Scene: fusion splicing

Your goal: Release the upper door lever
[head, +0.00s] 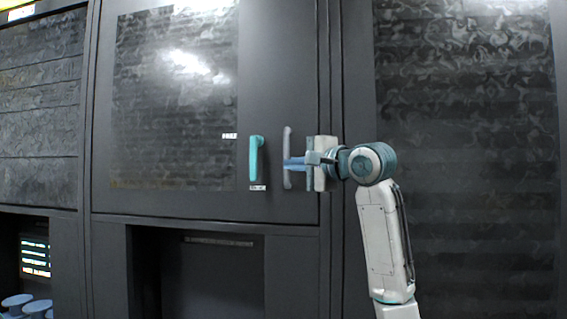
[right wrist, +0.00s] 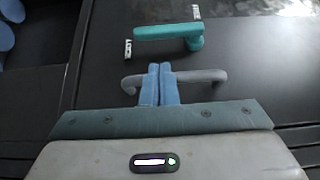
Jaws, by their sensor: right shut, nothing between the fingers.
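A teal lever (head: 255,158) stands upright on the dark upper door (head: 280,80), with its thicker end at the top. It also shows in the right wrist view (right wrist: 165,32), beyond my fingertips. To its right is a grey bar handle (head: 287,145), also seen in the right wrist view (right wrist: 203,76). My right gripper (head: 286,163) is shut and empty. Its blue fingers (right wrist: 160,68) cross the middle of the grey handle and hide part of it. The fingertips are apart from the teal lever in the picture; whether they touch the handle I cannot tell. My left gripper is out of view.
Small white labels sit above and below the lever, the upper one (head: 229,136) to its left. A dark recess (head: 210,275) opens below the door. Another dark panel (head: 470,130) stands at the right. Blue stools (head: 18,301) are at the lower left.

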